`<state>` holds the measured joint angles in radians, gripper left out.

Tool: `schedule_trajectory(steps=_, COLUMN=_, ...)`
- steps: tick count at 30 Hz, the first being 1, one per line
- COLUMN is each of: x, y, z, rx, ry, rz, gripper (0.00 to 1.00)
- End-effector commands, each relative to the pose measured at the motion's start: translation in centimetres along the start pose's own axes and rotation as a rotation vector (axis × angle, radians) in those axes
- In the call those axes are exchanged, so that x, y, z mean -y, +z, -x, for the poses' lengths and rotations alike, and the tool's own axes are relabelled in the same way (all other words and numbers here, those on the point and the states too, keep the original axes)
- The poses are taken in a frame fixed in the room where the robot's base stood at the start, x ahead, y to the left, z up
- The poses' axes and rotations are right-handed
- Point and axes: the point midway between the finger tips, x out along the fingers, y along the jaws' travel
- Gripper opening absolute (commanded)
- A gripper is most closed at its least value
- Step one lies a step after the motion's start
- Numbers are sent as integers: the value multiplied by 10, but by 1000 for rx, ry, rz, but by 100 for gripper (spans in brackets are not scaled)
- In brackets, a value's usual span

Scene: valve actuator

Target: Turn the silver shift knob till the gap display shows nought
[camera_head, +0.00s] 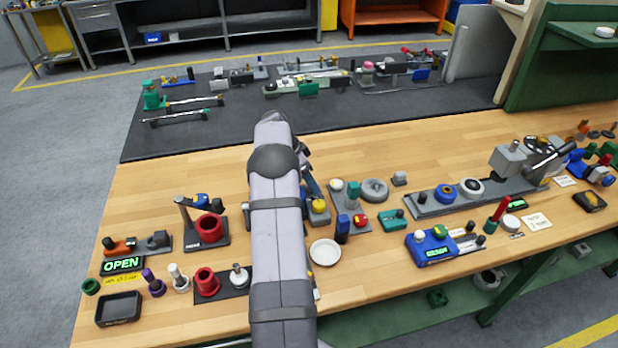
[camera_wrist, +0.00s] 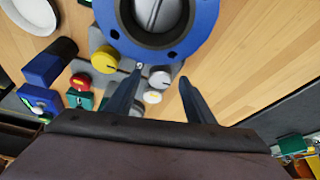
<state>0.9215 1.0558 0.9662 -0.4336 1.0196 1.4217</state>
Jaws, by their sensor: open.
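In the wrist view a silver knob (camera_wrist: 160,80) with a dark pointer line sits on a grey body between my two fingertips, close to the right one. My gripper (camera_wrist: 161,75) is open and nothing is clamped in it. A yellow knob (camera_wrist: 103,60) stands on the same body, left of the fingers. A large blue ring flange (camera_wrist: 203,28) lies just beyond the fingertips. In the head view my arm hides the silver knob, while the yellow knob (camera_head: 319,206) shows beside it. I cannot tell which display is the gap display; no gap reading is legible.
A blue block (camera_head: 342,228), a white dish (camera_head: 325,254) and a red button (camera_head: 360,221) are close by. A blue box with a lit green display (camera_head: 437,252) stands to the right. A lit sign reads OPEN (camera_head: 122,265) at left. Bare wood lies behind these.

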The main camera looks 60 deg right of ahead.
Motion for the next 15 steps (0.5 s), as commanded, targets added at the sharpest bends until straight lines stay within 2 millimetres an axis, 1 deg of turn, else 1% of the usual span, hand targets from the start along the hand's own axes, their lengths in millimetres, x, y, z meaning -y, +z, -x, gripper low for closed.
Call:
schedule_trajectory(steps=4, x=0, y=0, z=-5, rx=0, ry=0, rz=0, gripper=49)
schedule_trajectory(steps=11, x=0, y=0, z=-6, rx=0, ry=-1, rz=0, gripper=49)
schedule_trajectory(steps=12, x=0, y=0, z=-5, rx=0, ry=-1, rz=0, gripper=40)
schedule_trajectory(steps=14, x=0, y=0, z=-5, rx=0, ry=-1, rz=0, gripper=25)
schedule_trajectory(steps=15, x=0, y=0, z=-5, rx=0, ry=-1, rz=0, gripper=16)
